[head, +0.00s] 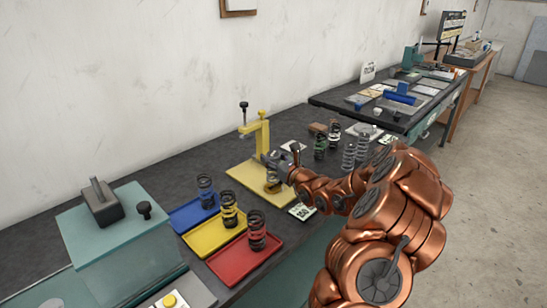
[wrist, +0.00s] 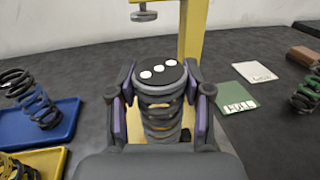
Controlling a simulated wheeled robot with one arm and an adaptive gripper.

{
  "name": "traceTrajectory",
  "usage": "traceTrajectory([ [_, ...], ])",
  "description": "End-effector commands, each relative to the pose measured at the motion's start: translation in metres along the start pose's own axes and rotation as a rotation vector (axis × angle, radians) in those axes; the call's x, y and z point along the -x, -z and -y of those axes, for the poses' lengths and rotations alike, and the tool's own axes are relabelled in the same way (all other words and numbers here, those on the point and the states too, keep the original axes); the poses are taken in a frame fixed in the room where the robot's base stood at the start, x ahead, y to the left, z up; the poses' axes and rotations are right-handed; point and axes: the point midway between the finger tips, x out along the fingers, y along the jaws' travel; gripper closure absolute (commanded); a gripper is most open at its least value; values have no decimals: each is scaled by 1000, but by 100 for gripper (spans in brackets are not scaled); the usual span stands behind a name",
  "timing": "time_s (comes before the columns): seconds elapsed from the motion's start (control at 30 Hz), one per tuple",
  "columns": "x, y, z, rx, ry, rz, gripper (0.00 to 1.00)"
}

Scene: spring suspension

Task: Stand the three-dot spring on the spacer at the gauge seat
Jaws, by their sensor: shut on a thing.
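The three-dot spring (wrist: 160,118) has a black top cap with three white dots and grey coils with some yellow-brown. My gripper (wrist: 160,90) is shut on it, one finger on each side near the top. It looks upright. In the head view the spring (head: 273,184) is at the yellow gauge (head: 263,136), above or on its yellow base plate (head: 243,176). My gripper (head: 274,164) partly covers it there. The gauge's post (wrist: 190,35) and overhead foot (wrist: 142,14) are behind the spring in the wrist view. The spacer and the spring's lower end are hidden, so contact cannot be told.
A blue tray (head: 181,222), yellow tray (head: 216,246) and red tray (head: 240,271) at left each carry a dark spring. A green-banded spring (head: 320,146) and grey springs (head: 349,157) stand at right. A green card (wrist: 236,97) lies beside the gauge.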

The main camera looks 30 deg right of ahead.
Motion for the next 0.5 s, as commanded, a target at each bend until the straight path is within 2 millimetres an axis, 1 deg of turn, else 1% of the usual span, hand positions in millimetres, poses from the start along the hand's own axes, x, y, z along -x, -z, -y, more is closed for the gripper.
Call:
traceTrajectory([
  [0.5, 0, 11, 0, 0, 0, 0, 96],
])
